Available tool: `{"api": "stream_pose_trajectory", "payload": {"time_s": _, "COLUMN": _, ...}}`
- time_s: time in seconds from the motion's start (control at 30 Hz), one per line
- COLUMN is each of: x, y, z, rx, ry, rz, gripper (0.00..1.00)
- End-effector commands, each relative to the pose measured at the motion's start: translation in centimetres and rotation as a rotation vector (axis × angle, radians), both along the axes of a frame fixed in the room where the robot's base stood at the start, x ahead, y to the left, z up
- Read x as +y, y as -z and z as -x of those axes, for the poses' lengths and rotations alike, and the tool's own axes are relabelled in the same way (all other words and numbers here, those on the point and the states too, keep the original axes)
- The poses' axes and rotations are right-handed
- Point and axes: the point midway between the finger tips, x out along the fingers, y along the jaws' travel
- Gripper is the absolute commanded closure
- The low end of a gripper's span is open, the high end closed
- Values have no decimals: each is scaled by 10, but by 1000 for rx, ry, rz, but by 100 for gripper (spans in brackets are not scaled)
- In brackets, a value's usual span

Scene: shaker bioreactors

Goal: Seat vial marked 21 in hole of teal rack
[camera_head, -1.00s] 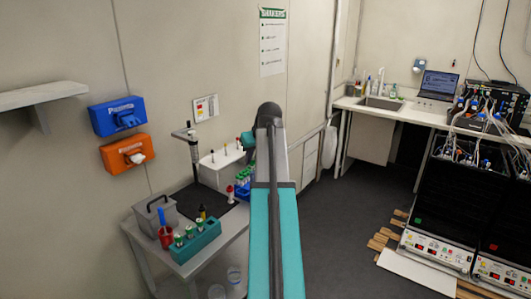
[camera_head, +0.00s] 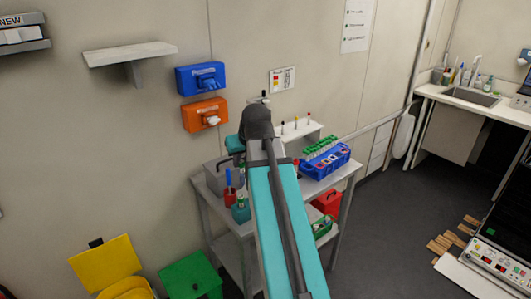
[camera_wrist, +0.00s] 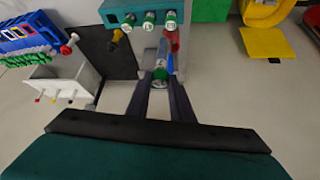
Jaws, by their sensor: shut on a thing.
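My gripper (camera_wrist: 161,82) is shut on a green-capped vial (camera_wrist: 162,52), with one dark finger on each side of it. The cap bears a mark too small to read. The teal rack (camera_wrist: 117,16) is at the top of the wrist view, just beyond the held vial, with several green-capped vials in it. In the head view only part of the teal rack (camera_head: 241,214) shows beside my arm, which hides my gripper and the held vial.
A red cup (camera_head: 230,197) with a blue item and a grey box (camera_head: 216,180) stand by the teal rack. A blue rack (camera_head: 342,158) of green-capped tubes is at the table's right. Yellow (camera_head: 105,262) and green bins (camera_head: 190,277) stand on the floor at left.

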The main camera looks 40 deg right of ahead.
Motion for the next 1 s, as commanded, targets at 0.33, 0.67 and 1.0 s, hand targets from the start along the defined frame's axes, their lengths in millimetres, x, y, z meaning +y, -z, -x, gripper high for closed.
{"api": "stream_pose_trajectory", "payload": {"time_s": 0.33, "x": 98, "y": 19, "z": -24, "rx": -1, "ry": -88, "rz": 0, "gripper": 100}}
{"api": "stream_pose_trajectory", "payload": {"time_s": 0.67, "x": 187, "y": 50, "z": -43, "rx": -3, "ry": -165, "rz": 1, "gripper": 100}}
{"api": "stream_pose_trajectory", "payload": {"time_s": 1.0, "x": 254, "y": 106, "z": -55, "rx": -4, "ry": -220, "rz": 1, "gripper": 100}}
